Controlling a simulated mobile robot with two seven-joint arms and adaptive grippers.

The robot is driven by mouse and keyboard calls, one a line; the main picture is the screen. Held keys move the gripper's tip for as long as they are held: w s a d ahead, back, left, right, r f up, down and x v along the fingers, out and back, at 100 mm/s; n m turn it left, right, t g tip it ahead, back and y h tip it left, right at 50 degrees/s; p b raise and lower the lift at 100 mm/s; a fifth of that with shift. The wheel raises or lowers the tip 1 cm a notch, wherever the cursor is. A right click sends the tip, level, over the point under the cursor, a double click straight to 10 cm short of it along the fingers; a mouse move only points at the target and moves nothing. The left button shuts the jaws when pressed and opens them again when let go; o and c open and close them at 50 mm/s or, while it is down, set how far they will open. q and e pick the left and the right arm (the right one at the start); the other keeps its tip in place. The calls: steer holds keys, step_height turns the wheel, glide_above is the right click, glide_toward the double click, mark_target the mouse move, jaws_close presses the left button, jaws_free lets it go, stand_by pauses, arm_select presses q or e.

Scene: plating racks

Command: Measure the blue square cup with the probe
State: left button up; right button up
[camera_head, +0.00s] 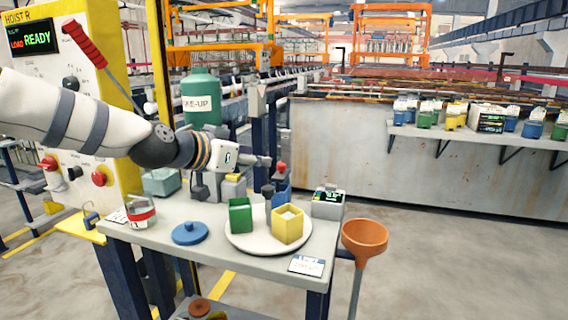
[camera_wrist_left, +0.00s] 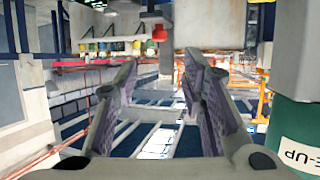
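The dark-handled object may be the probe, but I cannot tell for sure. A small red-topped object (camera_head: 282,168) shows just above the blue cup; a red knob also shows in the left wrist view (camera_wrist_left: 159,33). A grey meter with a lit screen (camera_head: 328,203) sits at the table's right. My left gripper (camera_head: 264,162) is above the table's back, left of the red top. Its fingers (camera_wrist_left: 160,68) are apart and empty.
A white round plate (camera_head: 240,243) holds a green square cup (camera_head: 240,215) and a yellow square cup (camera_head: 288,224). A blue lid (camera_head: 190,233) and a red-banded jar (camera_head: 141,211) are at left. An orange funnel (camera_head: 364,238) stands right of the table. A green tank (camera_head: 202,98) is behind.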

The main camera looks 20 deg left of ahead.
mark_target(279, 166)
arm_select(q)
steer(key=x, duration=0.3)
steer(key=f+b+x, duration=0.1)
steer(key=x, duration=0.5)
steer(key=shift+s+f+b, duration=0.2)
steer(key=shift+f+b, duration=0.15)
steer(key=shift+b, duration=0.05)
steer(key=shift+w+d+r, duration=0.1)
steer(key=shift+w+d, duration=0.15)
steer(key=shift+w, duration=0.4)
arm_select(e)
steer(key=shift+g, duration=0.7)
steer(key=s+f, duration=0.3)
steer(key=shift+s+f, duration=0.15)
arm_select(q)
steer(key=shift+r, duration=0.1)
jaws_close()
